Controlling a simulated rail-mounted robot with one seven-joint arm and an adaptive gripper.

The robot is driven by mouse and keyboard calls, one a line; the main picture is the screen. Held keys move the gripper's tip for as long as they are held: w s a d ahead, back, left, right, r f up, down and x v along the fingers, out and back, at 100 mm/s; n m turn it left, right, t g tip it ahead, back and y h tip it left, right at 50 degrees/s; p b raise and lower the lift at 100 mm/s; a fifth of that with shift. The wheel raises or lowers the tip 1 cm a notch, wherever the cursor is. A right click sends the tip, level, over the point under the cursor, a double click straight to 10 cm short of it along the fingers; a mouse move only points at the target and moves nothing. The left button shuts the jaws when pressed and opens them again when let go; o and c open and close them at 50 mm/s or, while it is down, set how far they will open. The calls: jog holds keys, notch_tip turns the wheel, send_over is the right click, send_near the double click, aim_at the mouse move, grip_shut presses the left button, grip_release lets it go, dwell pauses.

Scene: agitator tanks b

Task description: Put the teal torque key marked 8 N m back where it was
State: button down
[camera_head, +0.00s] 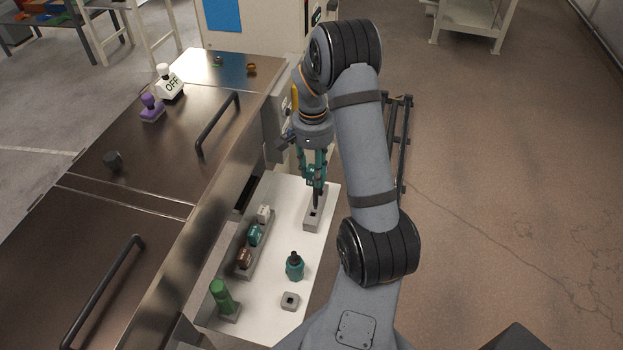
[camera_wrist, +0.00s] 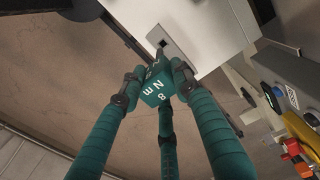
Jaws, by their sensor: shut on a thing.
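The gripper is over a grey block (camera_head: 323,220) with a dark square hole, at the white table's far right. This block also shows in the wrist view (camera_wrist: 176,50). I cannot tell whether the tip touches it.
A grey rack (camera_head: 244,262) holds white, teal and brown keys. A green handle (camera_head: 221,294) stands in a block near the front left. A teal bottle-shaped piece (camera_head: 294,267) and a small holed block (camera_head: 290,301) are on the white table (camera_head: 283,197). Steel tank lids with handles lie left.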

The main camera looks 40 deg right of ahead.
aim_at(311, 184)
jog(key=shift+w+a+f, duration=0.2)
jog(key=shift+w+f, duration=0.15)
jog(key=shift+w, duration=0.05)
notch_tip(311, 184, down, 4)
jog(key=shift+r+p, duration=0.1)
jog(key=shift+p, duration=0.6)
jog(key=shift+f+b, duration=0.4)
jog(key=shift+b, duration=0.15)
jog(key=shift+f, duration=0.2)
jog(key=c, duration=1.3)
grip_release()
